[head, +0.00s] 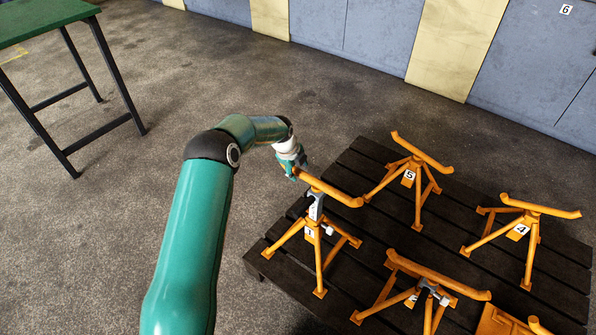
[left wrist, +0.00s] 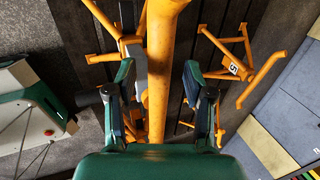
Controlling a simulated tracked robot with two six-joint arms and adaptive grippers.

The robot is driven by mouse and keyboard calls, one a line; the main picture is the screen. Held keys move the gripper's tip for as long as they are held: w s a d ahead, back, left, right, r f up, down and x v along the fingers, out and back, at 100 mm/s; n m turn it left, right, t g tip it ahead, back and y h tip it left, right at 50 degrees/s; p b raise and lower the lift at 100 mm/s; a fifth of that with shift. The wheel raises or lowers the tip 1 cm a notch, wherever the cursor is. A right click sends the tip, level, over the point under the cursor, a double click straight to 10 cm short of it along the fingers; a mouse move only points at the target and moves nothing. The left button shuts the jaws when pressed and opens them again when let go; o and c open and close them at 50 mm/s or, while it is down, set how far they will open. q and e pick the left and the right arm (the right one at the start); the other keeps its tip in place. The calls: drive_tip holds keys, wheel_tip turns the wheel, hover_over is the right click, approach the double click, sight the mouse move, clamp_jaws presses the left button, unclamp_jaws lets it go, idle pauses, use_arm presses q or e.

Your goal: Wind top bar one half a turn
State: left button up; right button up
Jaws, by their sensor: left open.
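The orange top bar of the stand labelled 1 (head: 335,193) slopes down to the right in the head view, on a grey post above orange legs. My left gripper (head: 299,167) is at the bar's left end. In the left wrist view, the same top bar (left wrist: 158,60) runs between my two green fingers. The left gripper is open, with a gap showing between the bar and each finger. The bar hides part of the stand's post below it. My right gripper is not in view.
Stands labelled 5 (head: 409,176) and 4 (head: 518,231) and a nearer stand (head: 437,274) share the dark slatted pallet (head: 350,160). A green-topped table (head: 45,18) stands at upper left. Floor left of the pallet is clear.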

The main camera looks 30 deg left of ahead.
use_arm(q)
drive_tip(key=shift+x, duration=0.9)
